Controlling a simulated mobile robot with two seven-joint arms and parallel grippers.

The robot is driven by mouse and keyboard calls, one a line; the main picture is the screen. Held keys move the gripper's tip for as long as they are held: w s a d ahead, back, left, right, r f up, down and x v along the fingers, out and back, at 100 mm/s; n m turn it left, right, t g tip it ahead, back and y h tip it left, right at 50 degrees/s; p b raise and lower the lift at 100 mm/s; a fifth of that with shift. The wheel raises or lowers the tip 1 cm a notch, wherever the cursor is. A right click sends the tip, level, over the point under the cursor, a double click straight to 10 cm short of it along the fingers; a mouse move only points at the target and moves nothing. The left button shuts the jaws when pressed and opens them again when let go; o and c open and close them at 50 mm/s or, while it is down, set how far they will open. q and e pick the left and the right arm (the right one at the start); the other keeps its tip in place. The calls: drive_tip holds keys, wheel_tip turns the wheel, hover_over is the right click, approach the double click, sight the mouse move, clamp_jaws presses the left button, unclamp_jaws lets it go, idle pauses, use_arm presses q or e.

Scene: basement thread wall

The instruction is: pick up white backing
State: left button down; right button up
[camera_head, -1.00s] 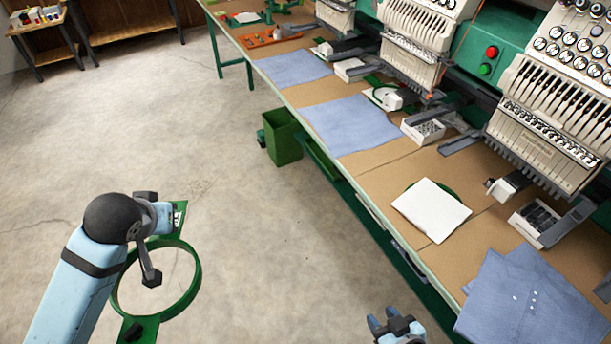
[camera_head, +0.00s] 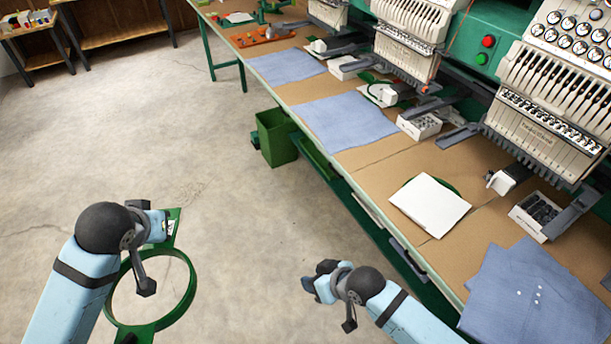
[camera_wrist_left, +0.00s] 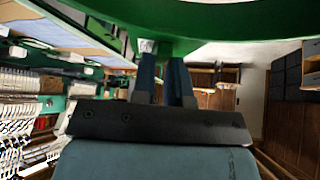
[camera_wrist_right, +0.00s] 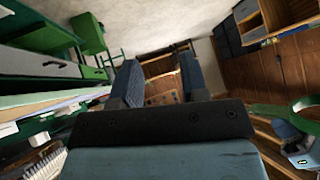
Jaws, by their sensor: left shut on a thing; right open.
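The white backing (camera_head: 430,205) is a flat, pale square sheet lying on the brown worktable. Part of a green round shape shows from under its far right edge. My left gripper (camera_head: 160,224) is shut on a green embroidery hoop (camera_head: 186,300) at its flat tab, held over the floor at the lower left. The hoop spans the top of the left wrist view (camera_wrist_left: 215,20), above the fingers. My right gripper (camera_head: 312,283) is empty, over the floor left of the table and apart from the backing. Its two fingers stand apart in the right wrist view (camera_wrist_right: 158,80).
The worktable (camera_head: 385,160) runs diagonally, with embroidery machines (camera_head: 560,90) along its far side. Folded blue shirts (camera_head: 525,300) lie right of the backing, and blue cloth (camera_head: 343,121) farther left. A green bin (camera_head: 277,138) stands beside the table.

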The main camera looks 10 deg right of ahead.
use_arm(q)
wheel_tip(320, 180, down, 3)
drive_tip(key=shift+r+b, duration=0.15)
drive_tip(key=shift+b, duration=0.85)
use_arm(e)
drive_tip(key=w+f+n+g+h, duration=0.1)
drive_tip(key=w+n+g+h, duration=0.15)
drive_tip(key=w, duration=0.25)
use_arm(q)
wheel_tip(320, 180, down, 4)
drive_tip(key=b, duration=0.4)
use_arm(e)
drive_tip(key=m+g+h+b, duration=0.25)
drive_tip(key=g+h, duration=0.35)
drive_tip(key=h, duration=0.3)
approach(413, 216)
drive_tip(key=s+p+v, duration=0.1)
drive_tip(key=v, duration=0.3)
use_arm(q)
drive_tip(key=shift+f, duration=0.75)
use_arm(e)
drive_tip(key=shift+w+a+f, duration=0.1)
drive_tip(key=shift+w+f, duration=0.1)
drive_tip(key=shift+w, duration=0.1)
drive_tip(key=shift+f, duration=0.15)
drive_tip(key=x, duration=1.1)
drive_tip(key=shift+d+f, duration=0.3)
use_arm(q)
drive_tip(key=shift+f, duration=0.1)
